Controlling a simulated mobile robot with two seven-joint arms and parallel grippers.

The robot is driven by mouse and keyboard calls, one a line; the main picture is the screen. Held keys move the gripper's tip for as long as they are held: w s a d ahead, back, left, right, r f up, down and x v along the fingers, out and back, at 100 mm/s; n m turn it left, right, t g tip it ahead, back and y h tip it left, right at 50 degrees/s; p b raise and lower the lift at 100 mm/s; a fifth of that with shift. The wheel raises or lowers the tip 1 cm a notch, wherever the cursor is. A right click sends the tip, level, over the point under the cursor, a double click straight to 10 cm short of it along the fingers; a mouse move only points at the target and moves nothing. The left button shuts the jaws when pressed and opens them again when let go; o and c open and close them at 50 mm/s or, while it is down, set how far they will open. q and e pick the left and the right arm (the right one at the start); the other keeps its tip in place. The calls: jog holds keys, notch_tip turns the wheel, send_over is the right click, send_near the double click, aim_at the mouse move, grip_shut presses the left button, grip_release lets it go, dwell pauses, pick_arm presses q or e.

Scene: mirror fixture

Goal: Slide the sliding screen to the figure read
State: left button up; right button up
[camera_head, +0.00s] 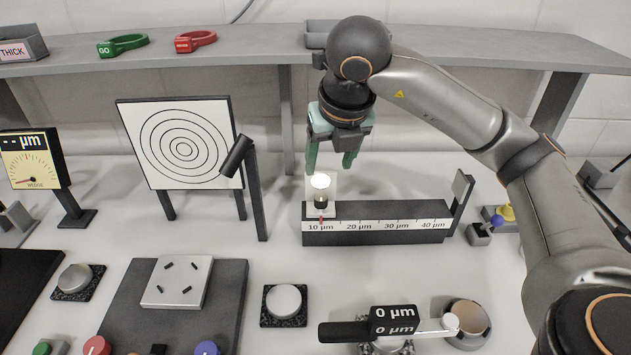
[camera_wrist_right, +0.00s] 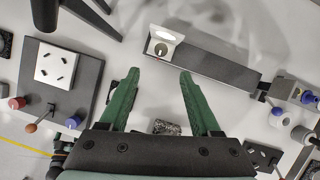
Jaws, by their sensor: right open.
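The sliding screen (camera_head: 320,190) is a pale upright plate with a bright round spot and a dark knob, at the left end of a black rail (camera_head: 372,236). The rail's white scale (camera_head: 378,225) reads 10, 20, 30 and 40 µm; a red pointer (camera_head: 321,220) stands by the 10. In the wrist view the screen (camera_wrist_right: 166,36) sits at the rail's left end. My right gripper (camera_head: 330,160) is open and empty, just above the screen in the head view; its green fingers (camera_wrist_right: 158,80) point toward the rail. My left gripper is in neither view.
A gauge (camera_head: 30,162) at left shows "-- µm". A dark-handled instrument (camera_head: 392,318) in front reads 0 µm. A ringed target board (camera_head: 180,142) and dark lamp post (camera_head: 256,190) stand left of the rail. A grey shelf (camera_head: 240,58) runs behind.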

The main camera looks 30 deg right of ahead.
aim_at(321, 197)
jog(key=p+x, duration=0.1)
jog(key=x, duration=1.1)
jog(key=shift+w+d+f+p, duration=0.15)
jog(key=shift+f+p, duration=0.05)
jog(key=shift+p, duration=0.1)
grip_shut()
dwell(1.0)
